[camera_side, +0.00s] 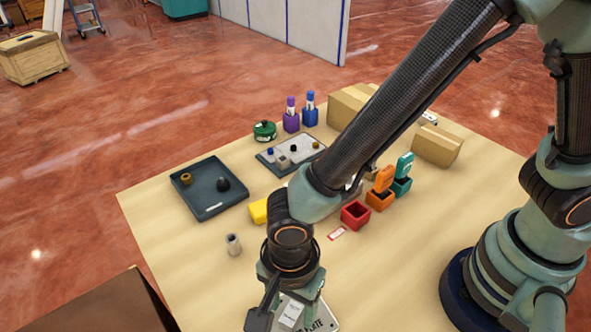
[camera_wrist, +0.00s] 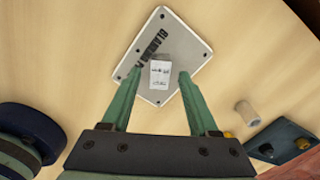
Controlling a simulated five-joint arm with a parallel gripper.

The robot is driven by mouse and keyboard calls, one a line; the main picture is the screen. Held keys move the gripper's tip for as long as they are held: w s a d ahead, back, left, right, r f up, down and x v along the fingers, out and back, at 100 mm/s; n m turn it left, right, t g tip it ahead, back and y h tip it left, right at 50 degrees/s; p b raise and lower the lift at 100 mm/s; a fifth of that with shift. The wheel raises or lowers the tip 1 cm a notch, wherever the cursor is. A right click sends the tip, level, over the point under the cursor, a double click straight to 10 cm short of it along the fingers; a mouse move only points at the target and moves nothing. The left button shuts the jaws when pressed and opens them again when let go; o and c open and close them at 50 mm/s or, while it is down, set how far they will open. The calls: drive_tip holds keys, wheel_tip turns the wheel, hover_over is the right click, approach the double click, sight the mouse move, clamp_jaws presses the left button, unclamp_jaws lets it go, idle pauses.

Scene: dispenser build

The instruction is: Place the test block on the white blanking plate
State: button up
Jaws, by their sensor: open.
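The white blanking plate (camera_wrist: 178,42) lies flat on the table in the wrist view, with dark lettering and corner holes; part of it shows at the bottom edge of the side view (camera_side: 328,323). The test block (camera_wrist: 159,73), pale with small print on its face, stands on the plate near its middle. It also shows below my gripper in the side view (camera_side: 290,314). My gripper (camera_wrist: 158,76) is open, its green fingers on either side of the block, with gaps between fingers and block.
A grey cylinder (camera_side: 233,244) stands left of my gripper. A dark tray (camera_side: 205,205) with small parts lies behind it. A red bin (camera_side: 355,214), an orange bin (camera_side: 379,199) and a teal bin (camera_side: 401,186) stand further back. Cardboard boxes (camera_side: 437,145) stand at the rear.

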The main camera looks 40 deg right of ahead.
sight(291, 313)
wheel_tip(291, 313, up, 11)
drive_tip(key=w+d+r+n+t+y, duration=0.1)
drive_tip(key=w+d+r+n, duration=0.25)
drive_tip(key=d, duration=0.25)
drive_tip(key=w+d+r+n+t, duration=0.1)
drive_tip(key=w+d+r+n, duration=0.15)
drive_tip(key=w+d, duration=0.3)
drive_tip(key=d+r+n+t, duration=0.1)
drive_tip(key=d+r+n, duration=0.1)
drive_tip(key=d, duration=0.6)
drive_tip(key=d+r+n+t+h, duration=0.1)
drive_tip(key=d+r+n+t, duration=0.1)
drive_tip(key=d+n, duration=0.3)
drive_tip(key=d+r, duration=0.1)
drive_tip(key=d, duration=0.3)
drive_tip(key=shift+s+d+n+t, duration=0.25)
drive_tip(key=shift+d+n+t, duration=0.05)
